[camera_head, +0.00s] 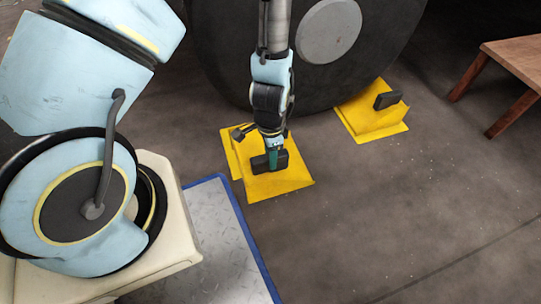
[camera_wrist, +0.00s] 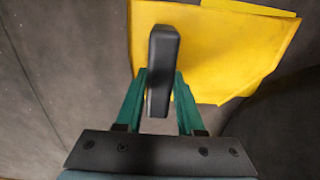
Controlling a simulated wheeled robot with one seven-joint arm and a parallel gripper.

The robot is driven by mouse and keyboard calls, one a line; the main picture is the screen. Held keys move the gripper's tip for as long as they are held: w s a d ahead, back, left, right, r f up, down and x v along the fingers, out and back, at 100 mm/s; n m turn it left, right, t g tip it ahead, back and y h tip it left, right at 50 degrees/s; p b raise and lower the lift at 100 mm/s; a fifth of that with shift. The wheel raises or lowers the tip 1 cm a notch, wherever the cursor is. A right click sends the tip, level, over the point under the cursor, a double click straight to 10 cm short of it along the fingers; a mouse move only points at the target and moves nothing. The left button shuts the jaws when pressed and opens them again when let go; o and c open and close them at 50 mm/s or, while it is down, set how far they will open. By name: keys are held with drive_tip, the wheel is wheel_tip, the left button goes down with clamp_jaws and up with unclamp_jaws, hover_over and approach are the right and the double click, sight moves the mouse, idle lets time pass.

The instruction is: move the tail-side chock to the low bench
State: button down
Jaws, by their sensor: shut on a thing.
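Two yellow chocks with black handles are beside a big dark wheel (camera_head: 305,45). My gripper (camera_head: 275,158) points down at the left chock (camera_head: 282,186) and is shut on its black handle. In the wrist view, the green fingers of my gripper (camera_wrist: 160,85) stand on both sides of the handle (camera_wrist: 163,55), with the yellow chock (camera_wrist: 230,60) beyond. This chock appears to be on the floor; I cannot tell whether it touches the wheel. The other chock (camera_head: 372,115) is at the wheel's right side. Which is tail-side is not marked. A low wooden bench (camera_head: 515,55) shows in part at the upper right.
A metal plate with a blue edge (camera_head: 225,225) lies left of the held chock. The dark floor (camera_head: 400,210) is clear at the lower right and in front of the bench. The wheel stands close behind my gripper.

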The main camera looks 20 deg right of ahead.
drive_tip(key=shift+r+p, duration=4.25)
drive_tip(key=shift+r, duration=0.8)
